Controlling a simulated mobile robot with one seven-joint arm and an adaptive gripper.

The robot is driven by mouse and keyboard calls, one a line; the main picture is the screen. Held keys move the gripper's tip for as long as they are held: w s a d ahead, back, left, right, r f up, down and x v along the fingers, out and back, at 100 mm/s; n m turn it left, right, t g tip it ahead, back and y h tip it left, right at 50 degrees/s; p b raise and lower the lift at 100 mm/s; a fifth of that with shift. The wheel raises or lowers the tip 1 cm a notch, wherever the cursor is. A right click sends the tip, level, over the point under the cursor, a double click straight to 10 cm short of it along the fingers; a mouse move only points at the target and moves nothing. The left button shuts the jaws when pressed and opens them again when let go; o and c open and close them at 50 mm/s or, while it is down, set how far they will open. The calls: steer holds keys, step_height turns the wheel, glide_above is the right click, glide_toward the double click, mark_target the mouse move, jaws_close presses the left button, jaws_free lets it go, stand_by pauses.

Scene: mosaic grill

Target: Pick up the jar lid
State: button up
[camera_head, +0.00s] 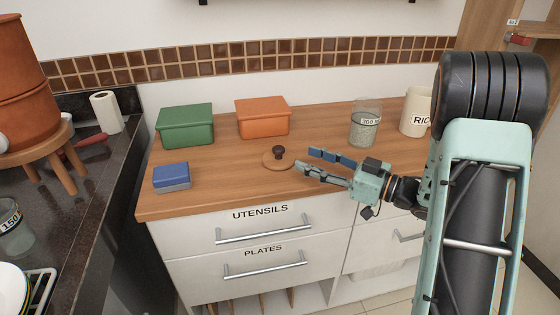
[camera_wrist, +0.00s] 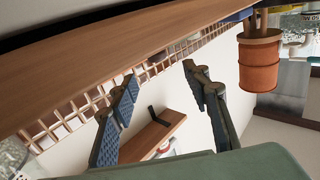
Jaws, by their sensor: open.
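The jar lid (camera_head: 279,158) is a round, flat, brown wooden disc with a dark knob on top. It lies on the wooden counter (camera_head: 215,188) in the head view, near the counter's middle. My gripper (camera_head: 304,159) is open and empty, just right of the lid, with its fingers pointing left towards it. I cannot tell whether a fingertip touches the lid. In the wrist view my two fingers (camera_wrist: 158,95) stand apart with nothing between them. The lid does not show in the wrist view.
A green box (camera_head: 186,126) and an orange box (camera_head: 263,118) stand behind the lid. A blue box (camera_head: 171,177) sits at the left front. A glass jar (camera_head: 366,122) and a cream canister (camera_head: 415,112) stand at the right. Bare counter lies left of the lid.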

mark_target(279, 155)
steer(key=b+x, duration=0.1)
steer(key=x, duration=0.7)
steer(key=shift+w+a, duration=0.15)
steer(key=shift+w, duration=0.1)
steer(key=c, duration=1.2)
